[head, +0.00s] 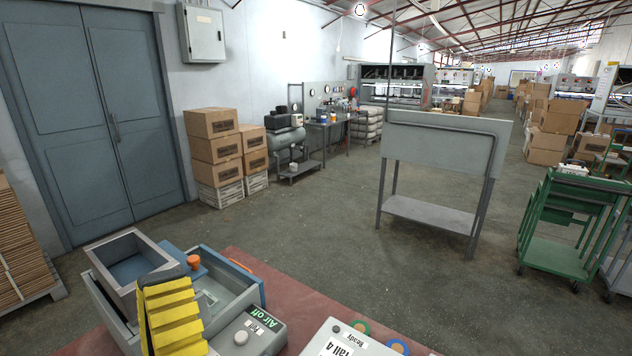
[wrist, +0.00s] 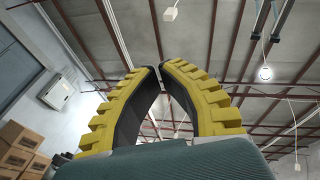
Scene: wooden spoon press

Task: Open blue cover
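The blue-and-grey press (head: 228,292) stands at the lower left of the head view. A grey rectangular frame with a blue inside (head: 128,262) sits tilted at its left. A blue part with an orange knob (head: 193,262) lies just behind my gripper. I cannot tell which of these blue parts is the cover. My gripper's yellow ribbed finger (head: 170,312) shows in front of the press and hides part of it. In the wrist view my gripper (wrist: 160,68) has its two fingertips together, with nothing seen between them. Whether it touches the press cannot be told.
A panel marked "Air off" (head: 250,330) and a white labelled box (head: 345,340) stand right of the press on the red table (head: 290,290). Cardboard boxes (head: 215,150), a grey stand (head: 440,150) and a green cart (head: 565,230) stand beyond, with open floor between.

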